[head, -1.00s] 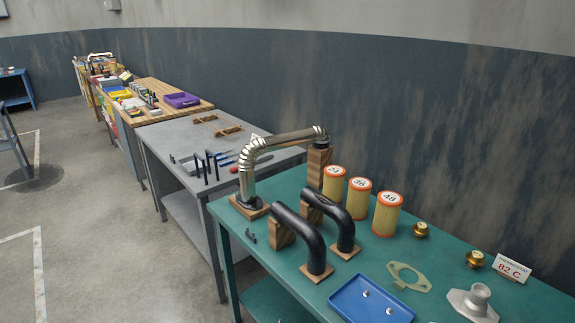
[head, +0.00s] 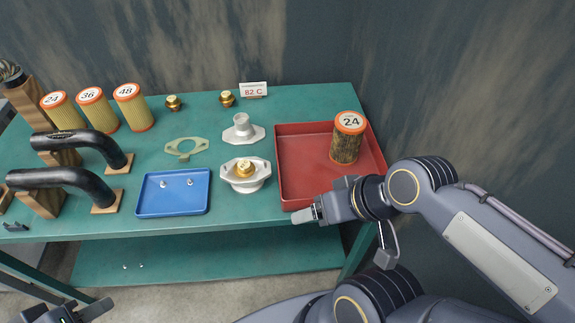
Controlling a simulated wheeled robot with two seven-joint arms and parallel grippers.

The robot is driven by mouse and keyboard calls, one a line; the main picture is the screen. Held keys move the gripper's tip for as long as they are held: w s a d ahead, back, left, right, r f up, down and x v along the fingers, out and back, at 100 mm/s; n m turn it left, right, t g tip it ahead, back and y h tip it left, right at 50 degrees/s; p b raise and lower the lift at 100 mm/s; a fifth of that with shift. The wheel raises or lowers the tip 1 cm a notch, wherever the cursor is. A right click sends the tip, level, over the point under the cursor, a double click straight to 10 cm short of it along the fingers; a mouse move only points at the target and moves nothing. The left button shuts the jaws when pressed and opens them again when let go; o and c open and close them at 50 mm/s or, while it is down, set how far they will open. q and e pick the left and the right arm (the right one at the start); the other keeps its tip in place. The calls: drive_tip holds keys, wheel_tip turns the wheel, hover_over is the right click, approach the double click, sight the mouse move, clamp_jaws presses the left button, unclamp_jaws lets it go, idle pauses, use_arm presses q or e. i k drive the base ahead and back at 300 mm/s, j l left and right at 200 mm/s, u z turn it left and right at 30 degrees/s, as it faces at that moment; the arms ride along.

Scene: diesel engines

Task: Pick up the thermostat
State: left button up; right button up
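Two brass thermostats stand at the back of the green table: one (head: 174,102) right of the orange filters, the other (head: 227,98) just left of the "82 C" sign (head: 253,90). A third brass thermostat (head: 244,168) sits in the open metal housing (head: 245,184) near the front. My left gripper (head: 88,312) is cut off at the bottom left edge, below the table front and far from the thermostats. My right gripper (head: 306,215) is seen side-on by the red tray's front corner, right of the housing. Nothing shows held; the finger gaps cannot be made out.
A red tray (head: 300,131) holds a dark, dirty filter (head: 347,143). A metal cover (head: 242,131) stands behind the housing. A gasket (head: 186,146), a blue tray (head: 149,204) with two small parts and black hoses (head: 85,142) are to the left.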

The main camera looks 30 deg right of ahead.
sight(244, 168)
drive_tip(key=z, duration=0.5)
drive_tip(key=l+u, duration=0.2)
drive_tip(key=u, duration=0.3)
drive_tip(key=l+u, duration=0.2)
drive_tip(key=u, duration=0.25)
drive_tip(key=l+u, duration=0.2)
drive_tip(key=u, duration=0.3)
